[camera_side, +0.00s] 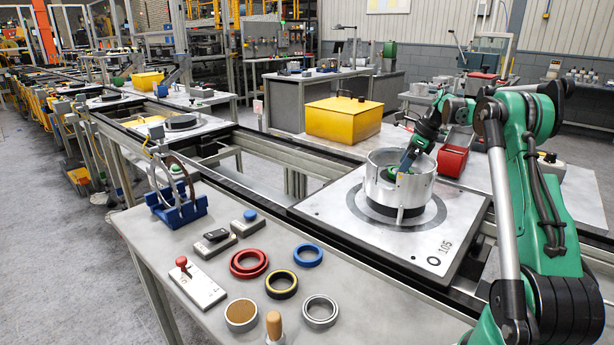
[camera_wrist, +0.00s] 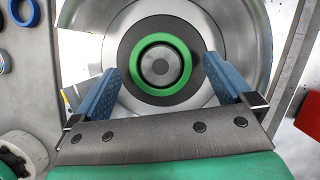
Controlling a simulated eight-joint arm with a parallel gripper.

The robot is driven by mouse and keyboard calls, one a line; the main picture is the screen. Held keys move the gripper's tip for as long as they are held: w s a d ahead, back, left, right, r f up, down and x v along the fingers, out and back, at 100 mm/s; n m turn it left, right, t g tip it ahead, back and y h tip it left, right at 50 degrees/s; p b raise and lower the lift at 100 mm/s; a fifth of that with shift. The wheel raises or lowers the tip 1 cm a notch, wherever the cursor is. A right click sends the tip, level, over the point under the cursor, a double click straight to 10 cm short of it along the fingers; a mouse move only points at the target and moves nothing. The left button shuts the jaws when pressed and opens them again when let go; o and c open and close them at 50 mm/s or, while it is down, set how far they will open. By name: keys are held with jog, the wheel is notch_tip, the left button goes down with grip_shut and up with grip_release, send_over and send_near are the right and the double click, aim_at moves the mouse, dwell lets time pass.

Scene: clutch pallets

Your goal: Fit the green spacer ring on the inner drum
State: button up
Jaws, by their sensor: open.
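The green spacer ring (camera_wrist: 187,66) lies flat around the round grey centre of the inner drum (camera_wrist: 159,66) in the wrist view. It looks roughly concentric with it, with a dark band around it. I cannot tell how deep it sits. My gripper (camera_wrist: 161,66) is open, its two blue fingers apart on either side of the ring and not touching it. In the side view my gripper (camera_side: 405,160) reaches down into the silver clutch housing (camera_side: 402,196).
The housing stands on a pallet plate (camera_side: 330,205) marked 105. The front bench holds a red ring (camera_side: 249,264), blue ring (camera_side: 308,255), black-yellow ring (camera_side: 281,284), silver ring (camera_side: 320,312) and a blue stand (camera_side: 178,212). A yellow box (camera_side: 343,120) and red bin (camera_side: 452,161) stand behind.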

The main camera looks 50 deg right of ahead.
jog(key=v, duration=1.2)
jog(key=w+a+r+n, duration=0.2)
jog(key=w+a+n, duration=0.4)
jog(key=a, duration=0.1)
jog(key=w+a+n+h, duration=0.2)
jog(key=a+n, duration=0.8)
jog(key=a, duration=0.4)
jog(key=s+a+f+n+t, duration=0.1)
jog(key=s+a+f+n, duration=0.2)
jog(key=a+f+n, duration=0.2)
jog(key=s+a+f+n+t, duration=0.1)
jog(key=s+a+f+n, duration=0.3)
jog(key=a+n, duration=0.7)
jog(key=shift+a+f+n+t+y, duration=0.3)
jog(key=shift+f+t, duration=0.1)
jog(key=shift+f, duration=0.55)
